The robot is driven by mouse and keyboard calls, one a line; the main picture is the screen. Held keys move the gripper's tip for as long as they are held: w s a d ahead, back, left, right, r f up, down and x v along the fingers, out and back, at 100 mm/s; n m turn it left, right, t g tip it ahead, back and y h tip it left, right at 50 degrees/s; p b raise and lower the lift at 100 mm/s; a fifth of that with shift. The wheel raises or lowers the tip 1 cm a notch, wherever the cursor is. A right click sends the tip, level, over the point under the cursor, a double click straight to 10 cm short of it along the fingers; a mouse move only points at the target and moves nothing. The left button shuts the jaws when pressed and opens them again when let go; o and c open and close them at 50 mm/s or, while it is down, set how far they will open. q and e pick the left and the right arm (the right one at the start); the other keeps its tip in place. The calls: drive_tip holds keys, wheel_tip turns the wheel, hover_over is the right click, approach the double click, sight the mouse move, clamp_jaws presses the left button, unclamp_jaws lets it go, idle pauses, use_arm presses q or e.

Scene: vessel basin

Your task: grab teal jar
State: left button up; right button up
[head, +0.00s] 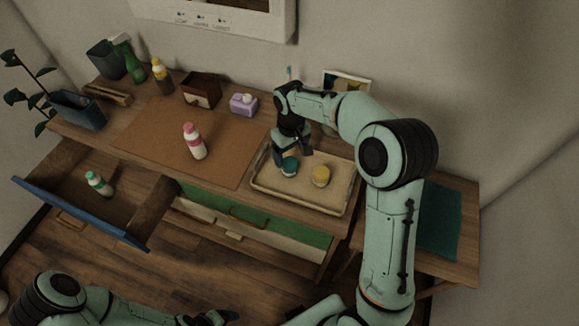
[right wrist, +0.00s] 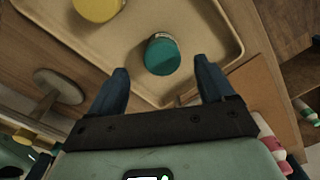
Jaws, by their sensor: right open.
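The teal jar (head: 290,167) stands in the beige tray (head: 330,201) at the right end of the table. My right gripper (head: 294,152) is above the tray, close to the jar and pointing down. In the right wrist view, the teal jar (right wrist: 162,55) shows between and beyond the two spread fingers of the right gripper (right wrist: 162,75), with nothing held. My left arm lies low at the bottom left of the head view. Its dark gripper end (head: 215,317) is partly cut off, and its jaws are unclear.
A yellow jar (head: 321,176) stands in the tray, right of the teal one. A pink-and-white bottle (head: 194,142) stands on the brown mat (head: 143,144). A purple dispenser (head: 243,104) and a brown box (head: 201,90) stand behind. An open blue-fronted drawer (head: 75,213) holds a bottle (head: 99,184).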

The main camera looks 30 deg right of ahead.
sight(290, 162)
wheel_tip(290, 162, down, 5)
drive_tip(key=shift+w+a+f, duration=0.1)
drive_tip(key=shift+f, duration=0.05)
drive_tip(key=c, duration=1.2)
